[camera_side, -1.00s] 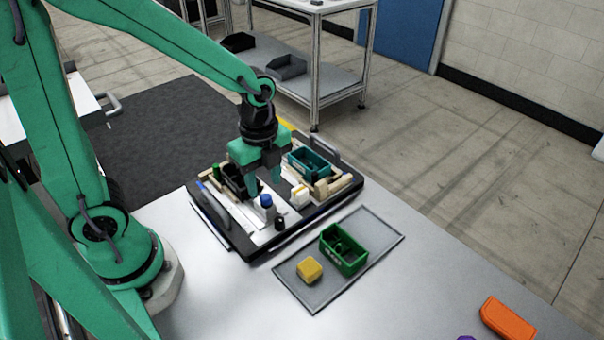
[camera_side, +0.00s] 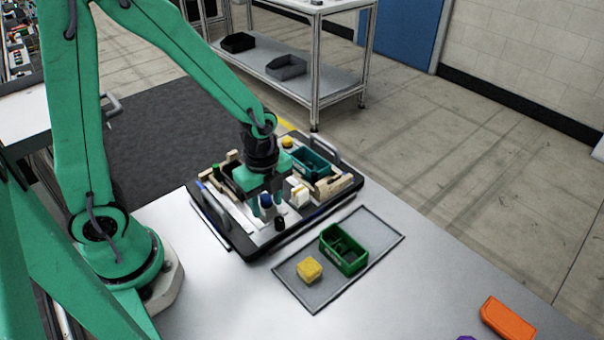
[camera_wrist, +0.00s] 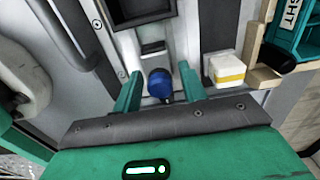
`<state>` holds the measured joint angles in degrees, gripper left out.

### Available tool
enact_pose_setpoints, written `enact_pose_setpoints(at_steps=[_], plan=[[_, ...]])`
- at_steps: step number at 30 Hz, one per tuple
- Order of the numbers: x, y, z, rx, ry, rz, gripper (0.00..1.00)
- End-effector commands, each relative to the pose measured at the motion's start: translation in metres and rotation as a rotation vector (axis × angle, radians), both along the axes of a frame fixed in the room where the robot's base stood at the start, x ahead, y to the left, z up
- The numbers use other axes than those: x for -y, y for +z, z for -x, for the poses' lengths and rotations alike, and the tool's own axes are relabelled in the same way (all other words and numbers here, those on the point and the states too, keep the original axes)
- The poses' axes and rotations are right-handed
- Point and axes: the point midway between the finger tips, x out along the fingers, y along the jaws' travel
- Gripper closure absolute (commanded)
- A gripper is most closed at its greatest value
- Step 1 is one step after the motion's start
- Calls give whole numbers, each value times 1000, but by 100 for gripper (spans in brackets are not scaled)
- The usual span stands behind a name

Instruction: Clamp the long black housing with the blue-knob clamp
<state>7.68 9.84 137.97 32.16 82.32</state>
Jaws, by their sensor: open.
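The long black housing (camera_wrist: 142,14) shows at the top edge of the wrist view, just ahead of the clamp. In the side view it is largely hidden behind my gripper. The blue knob (camera_wrist: 159,84) of the clamp stands in front of the housing's near end. My gripper (camera_wrist: 159,72) is open, with one green finger on each side of the knob and a gap visible on both sides. In the side view my gripper (camera_side: 266,206) is low over the pallet at the knob.
The dark pallet (camera_side: 240,243) also bears a teal bin (camera_side: 311,163), a white-and-yellow block (camera_wrist: 224,69), wooden blocks and a black knob (camera_side: 279,223). A grey mat (camera_side: 313,296) in front holds a green bin (camera_side: 344,250) and a yellow block (camera_side: 309,269).

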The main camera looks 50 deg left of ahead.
Motion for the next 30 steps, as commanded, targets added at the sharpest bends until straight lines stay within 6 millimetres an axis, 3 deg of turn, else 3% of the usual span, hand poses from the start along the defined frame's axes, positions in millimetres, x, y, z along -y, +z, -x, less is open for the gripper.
enact_pose_setpoints(at_steps=[2,8,30], plan=[[0,0,0,0,0,0,58],[0,0,0,0,0,0,93],[-8,0,0,0,2,0,93]])
